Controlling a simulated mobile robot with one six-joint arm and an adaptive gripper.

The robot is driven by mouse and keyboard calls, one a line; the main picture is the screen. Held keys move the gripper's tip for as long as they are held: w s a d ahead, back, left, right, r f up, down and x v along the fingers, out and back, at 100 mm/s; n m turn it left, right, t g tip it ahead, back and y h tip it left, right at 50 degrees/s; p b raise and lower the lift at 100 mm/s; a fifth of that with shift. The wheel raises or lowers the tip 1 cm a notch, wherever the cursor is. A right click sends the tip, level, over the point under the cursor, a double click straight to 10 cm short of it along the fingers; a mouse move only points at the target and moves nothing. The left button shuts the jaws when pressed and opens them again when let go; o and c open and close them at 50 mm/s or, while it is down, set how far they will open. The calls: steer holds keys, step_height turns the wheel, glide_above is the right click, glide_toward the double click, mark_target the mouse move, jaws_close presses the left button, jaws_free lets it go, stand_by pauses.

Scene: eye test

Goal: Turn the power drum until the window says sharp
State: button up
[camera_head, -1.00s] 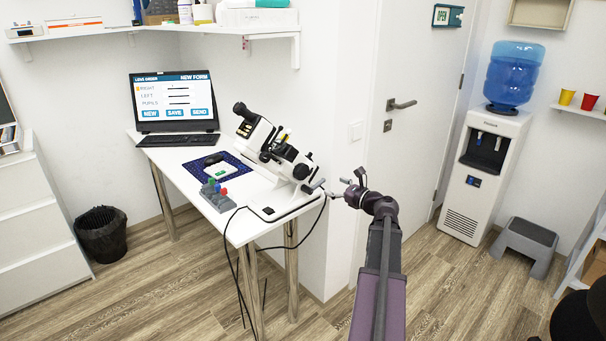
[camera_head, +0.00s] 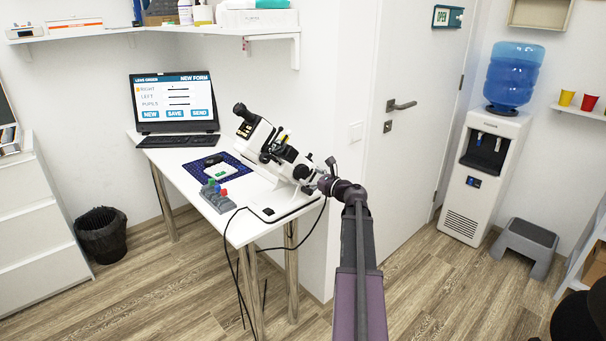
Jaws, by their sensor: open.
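The lensmeter (camera_head: 272,151), a white and black instrument with a tilted tube, stands on the white desk (camera_head: 240,222). The power drum is on its lower right side, but I cannot make it out clearly behind my gripper. My gripper (camera_head: 316,183) is open at the right side of the lensmeter, close to its lower body. I cannot tell whether the fingers touch it or are around the drum. The window's reading is too small to tell.
A blue mat (camera_head: 235,177) with a white-and-black item and a grey holder (camera_head: 213,196) with coloured pieces lie left of the lensmeter. Cables hang at the desk's front. A door (camera_head: 410,60) is on the right.

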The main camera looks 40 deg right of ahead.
mark_target(304, 173)
steer(key=shift+w+a, duration=0.2)
steer(key=shift+w, duration=1.4)
steer(key=c, duration=0.9)
